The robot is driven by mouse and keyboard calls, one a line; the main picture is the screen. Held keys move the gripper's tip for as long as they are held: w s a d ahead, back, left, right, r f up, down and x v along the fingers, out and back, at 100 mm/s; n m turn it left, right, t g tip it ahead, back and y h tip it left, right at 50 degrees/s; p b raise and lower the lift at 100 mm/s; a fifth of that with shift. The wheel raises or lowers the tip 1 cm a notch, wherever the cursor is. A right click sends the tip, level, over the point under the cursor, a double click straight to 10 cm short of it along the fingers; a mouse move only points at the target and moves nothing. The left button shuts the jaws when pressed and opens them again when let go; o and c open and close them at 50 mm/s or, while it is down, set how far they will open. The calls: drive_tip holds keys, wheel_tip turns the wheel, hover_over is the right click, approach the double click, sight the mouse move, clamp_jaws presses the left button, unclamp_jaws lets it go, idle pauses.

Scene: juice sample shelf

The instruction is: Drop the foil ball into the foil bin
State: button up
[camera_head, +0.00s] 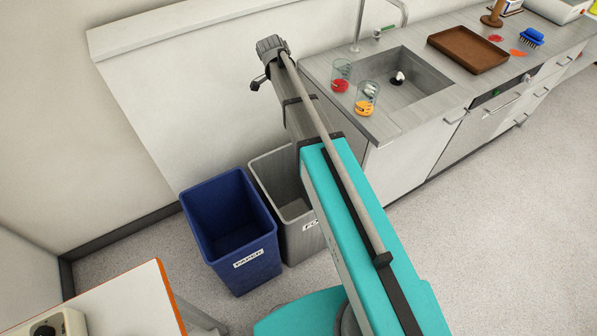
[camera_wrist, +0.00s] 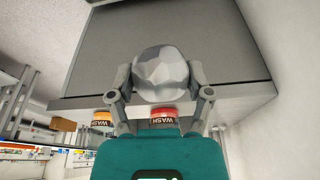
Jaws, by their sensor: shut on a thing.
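The foil ball (camera_wrist: 161,73) is a silvery, faceted lump in the wrist view. My gripper (camera_wrist: 162,77) is shut on it, with a finger on each side. The foil bin (camera_head: 270,166) is the grey bin in the head view, standing on the floor by the wall. Its front label is partly hidden by my arm, with only the first letters showing. My arm reaches up over the bin's right side in the head view. I cannot make out the ball or the fingers there, so their place relative to the bin's opening is unclear.
A blue bin (camera_head: 232,225) labelled PAPER stands left of the grey one. Two beakers, one with red contents (camera_head: 340,85) and one with orange (camera_head: 366,108), stand on the counter by the sink (camera_head: 425,70). A brown tray (camera_head: 467,50) lies farther right. A table corner (camera_head: 130,300) is at lower left.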

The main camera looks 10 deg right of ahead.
drive_tip(key=s+f+m+b, duration=0.1)
drive_tip(key=s+f+b, duration=0.2)
drive_tip(key=f+b, duration=0.6)
drive_tip(key=s+d+f+m+b, duration=0.1)
drive_tip(key=s+f+b, duration=0.2)
drive_tip(key=f+b, duration=0.7)
drive_tip(key=s+f+m+b, duration=0.1)
drive_tip(key=s+f+b, duration=0.2)
drive_tip(key=f+b, duration=0.7)
drive_tip(key=shift+s+d+f+g, duration=0.15)
drive_tip(key=shift+d+f+g, duration=0.25)
drive_tip(key=shift+f, duration=0.15)
drive_tip(key=shift+f, duration=0.15)
drive_tip(key=shift+f+b, duration=2.85)
drive_tip(key=shift+b, duration=0.05)
drive_tip(key=o, duration=0.9)
